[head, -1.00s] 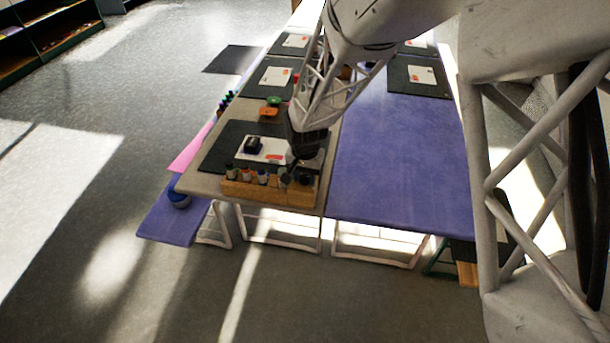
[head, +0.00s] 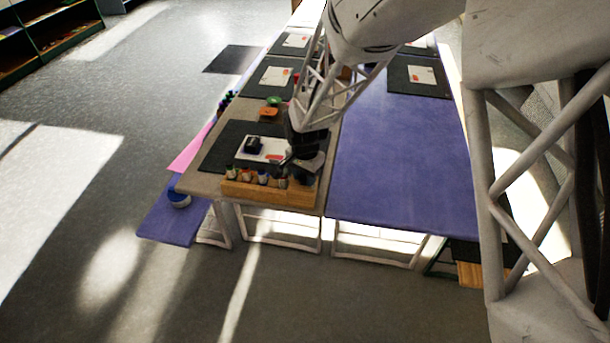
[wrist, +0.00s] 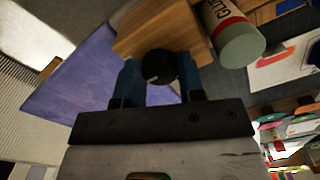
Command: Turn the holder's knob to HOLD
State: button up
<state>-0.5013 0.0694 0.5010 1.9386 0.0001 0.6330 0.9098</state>
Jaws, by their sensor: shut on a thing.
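The wooden holder (head: 265,194) stands at the near edge of the grey table, with several small bottles in it. The holder's wood (wrist: 150,32) fills the top middle of the wrist view. Its round black knob (wrist: 160,66) sits between the two blue fingers of my gripper (wrist: 157,82), and the gripper is shut on it. A small pale mark shows on the knob's lower left. No HOLD lettering is readable. In the head view my gripper (head: 298,168) is over the holder's right end and hides the knob.
A glue bottle (wrist: 238,42) is close to the right of the knob in the wrist view. A dark mat (head: 217,150) with a white card and a black block lies behind the holder. The purple table (head: 400,170) to the right is largely clear.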

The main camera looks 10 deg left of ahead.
aim_at(305, 177)
jog(key=o, duration=0.9)
jog(key=shift+r, duration=3.95)
